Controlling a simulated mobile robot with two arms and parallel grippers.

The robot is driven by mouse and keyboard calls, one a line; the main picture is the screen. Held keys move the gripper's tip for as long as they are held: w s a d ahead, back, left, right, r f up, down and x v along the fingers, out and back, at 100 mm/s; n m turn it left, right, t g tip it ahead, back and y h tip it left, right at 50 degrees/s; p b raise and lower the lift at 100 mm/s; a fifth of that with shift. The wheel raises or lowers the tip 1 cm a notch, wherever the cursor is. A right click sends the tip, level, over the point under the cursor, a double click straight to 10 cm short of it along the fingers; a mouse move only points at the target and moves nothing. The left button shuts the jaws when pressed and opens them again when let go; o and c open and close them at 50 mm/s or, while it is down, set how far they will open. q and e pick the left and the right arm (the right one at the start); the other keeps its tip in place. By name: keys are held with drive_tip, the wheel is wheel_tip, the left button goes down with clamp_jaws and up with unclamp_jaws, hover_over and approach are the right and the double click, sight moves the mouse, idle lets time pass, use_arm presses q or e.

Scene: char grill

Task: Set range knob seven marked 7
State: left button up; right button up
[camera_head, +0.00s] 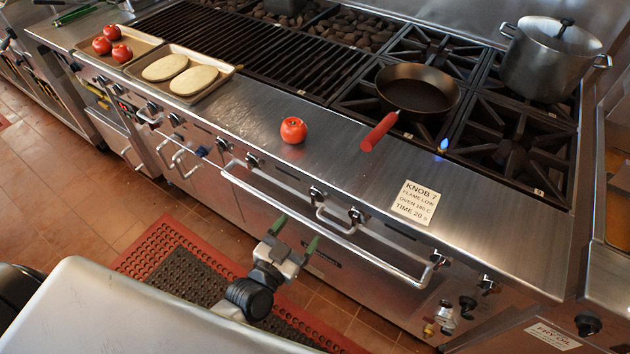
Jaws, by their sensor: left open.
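My left gripper (295,235) has green fingertips spread apart and empty. It is in front of the range, below the knob row and apart from the knobs. My right gripper is not in view.
A long oven handle bar (320,222) juts out near my left gripper. A red-handled pan (417,92) and a large pot (548,62) sit on the burners. A small blue flame (443,145) shows beside the pan. A tomato (293,130) rests on the ledge.

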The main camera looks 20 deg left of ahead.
sight(314, 200)
use_arm(q)
drive_tip(key=shift+y, duration=0.5)
drive_tip(key=w, duration=0.3)
drive_tip(key=w+p, duration=0.1)
drive_tip(key=w, duration=0.6)
drive_tip(key=shift+w+d+f+p, duration=0.1)
drive_tip(key=shift+w+d+p, duration=0.1)
drive_tip(key=shift+d+p, duration=0.2)
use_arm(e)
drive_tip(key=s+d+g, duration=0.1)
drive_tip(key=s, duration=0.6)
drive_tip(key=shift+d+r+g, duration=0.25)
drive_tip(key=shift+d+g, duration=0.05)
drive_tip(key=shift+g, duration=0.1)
use_arm(q)
drive_tip(key=shift+a, duration=0.1)
drive_tip(key=c, duration=0.9)
